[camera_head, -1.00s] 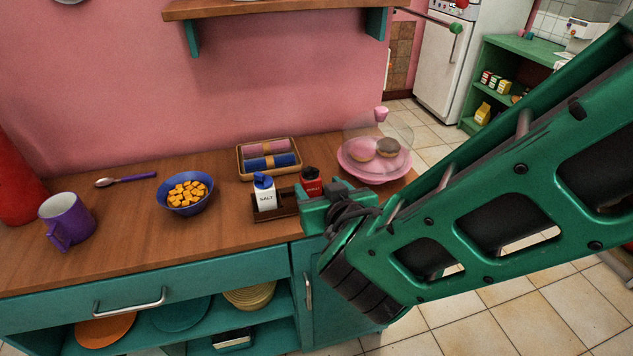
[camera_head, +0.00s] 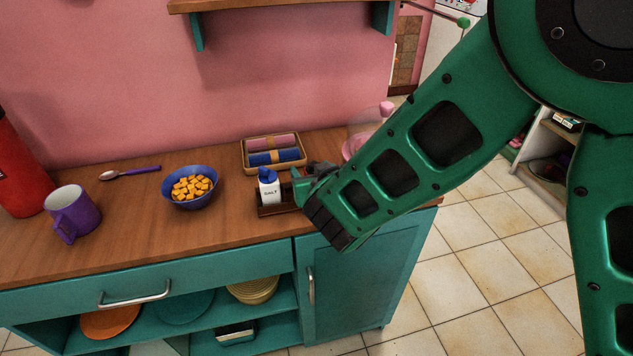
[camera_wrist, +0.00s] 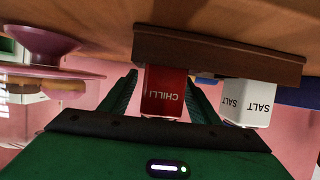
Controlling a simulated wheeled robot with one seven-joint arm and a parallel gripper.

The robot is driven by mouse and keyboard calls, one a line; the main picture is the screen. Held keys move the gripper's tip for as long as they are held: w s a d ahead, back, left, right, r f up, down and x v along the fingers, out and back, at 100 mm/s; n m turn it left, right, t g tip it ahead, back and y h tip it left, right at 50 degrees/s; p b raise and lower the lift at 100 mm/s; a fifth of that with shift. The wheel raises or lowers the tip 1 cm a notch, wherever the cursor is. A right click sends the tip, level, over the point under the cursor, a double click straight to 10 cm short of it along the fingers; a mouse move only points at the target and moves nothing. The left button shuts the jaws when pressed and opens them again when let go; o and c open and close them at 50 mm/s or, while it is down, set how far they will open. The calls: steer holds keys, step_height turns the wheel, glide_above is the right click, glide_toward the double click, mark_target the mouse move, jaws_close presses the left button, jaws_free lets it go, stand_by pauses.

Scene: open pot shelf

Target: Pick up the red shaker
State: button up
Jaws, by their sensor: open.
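The red shaker (camera_wrist: 164,91), labelled CHILLI, shows upside down in the wrist view, standing in a small wooden tray (camera_wrist: 225,58). My gripper (camera_wrist: 163,88) is open, with one finger on each side of the shaker; I cannot tell whether they touch it. In the head view my gripper (camera_head: 305,182) is at the tray (camera_head: 272,210) and, with my arm, hides the red shaker. The white salt shaker (camera_head: 269,187) with a blue top stands in the same tray, just left of my gripper. It also shows in the wrist view (camera_wrist: 250,102).
A basket of rolled cloths (camera_head: 274,150) sits behind the tray. A blue bowl of yellow cubes (camera_head: 189,187) and a purple mug (camera_head: 72,213) stand to the left. A pink domed stand (camera_head: 358,141) is partly hidden behind my arm.

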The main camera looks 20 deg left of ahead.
steer(key=shift+w+a, duration=0.1)
steer(key=shift+w, duration=0.05)
steer(key=c, duration=1.2)
steer(key=shift+c, duration=0.2)
